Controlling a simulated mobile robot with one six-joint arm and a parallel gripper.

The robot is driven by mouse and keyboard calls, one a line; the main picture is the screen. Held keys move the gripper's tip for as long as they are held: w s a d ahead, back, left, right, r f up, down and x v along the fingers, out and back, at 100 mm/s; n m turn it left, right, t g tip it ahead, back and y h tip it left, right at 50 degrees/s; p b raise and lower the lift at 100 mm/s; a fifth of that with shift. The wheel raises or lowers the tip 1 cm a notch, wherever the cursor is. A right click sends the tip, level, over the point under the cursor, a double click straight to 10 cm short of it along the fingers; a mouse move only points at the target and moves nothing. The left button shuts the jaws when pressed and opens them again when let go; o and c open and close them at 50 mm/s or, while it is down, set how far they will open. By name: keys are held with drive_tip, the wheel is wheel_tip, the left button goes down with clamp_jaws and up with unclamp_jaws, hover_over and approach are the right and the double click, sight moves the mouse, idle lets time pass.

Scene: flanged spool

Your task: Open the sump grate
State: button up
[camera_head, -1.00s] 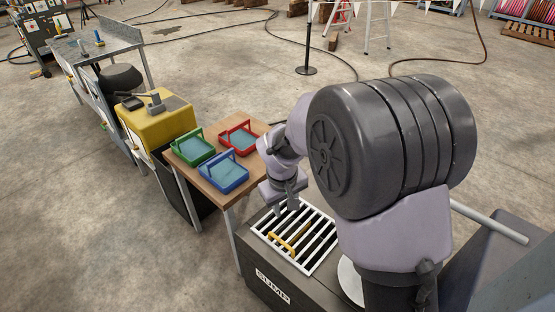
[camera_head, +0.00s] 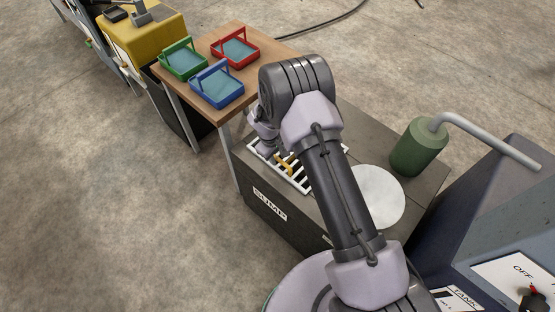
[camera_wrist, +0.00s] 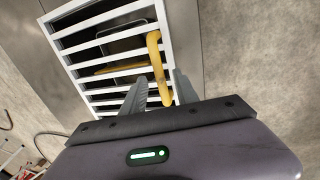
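The white slatted sump grate (camera_head: 301,181) lies flat on top of the dark box marked SUMP. It also shows in the wrist view (camera_wrist: 87,44). Its yellow handle (camera_head: 284,163) stands up from the slats. In the wrist view the yellow handle (camera_wrist: 155,58) runs toward my gripper (camera_wrist: 160,92). My gripper is open, and the handle's near end shows between its two grey fingers; I cannot tell whether they touch it. Something yellow (camera_wrist: 118,69) shows among the slats. In the head view my arm hides part of the grate.
A wooden table (camera_head: 245,74) with green (camera_head: 183,61), blue (camera_head: 217,88) and red (camera_head: 236,49) trays stands beyond the sump. A white disc (camera_head: 376,197) and a green cylinder (camera_head: 418,150) with a grey pipe are to the right. The floor at left is clear.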

drive_tip(key=shift+w+d+f, duration=0.1)
drive_tip(key=shift+w+f, duration=0.05)
drive_tip(key=shift+f, duration=0.6)
clamp_jaws()
drive_tip(key=shift+r, duration=0.1)
idle(0.8)
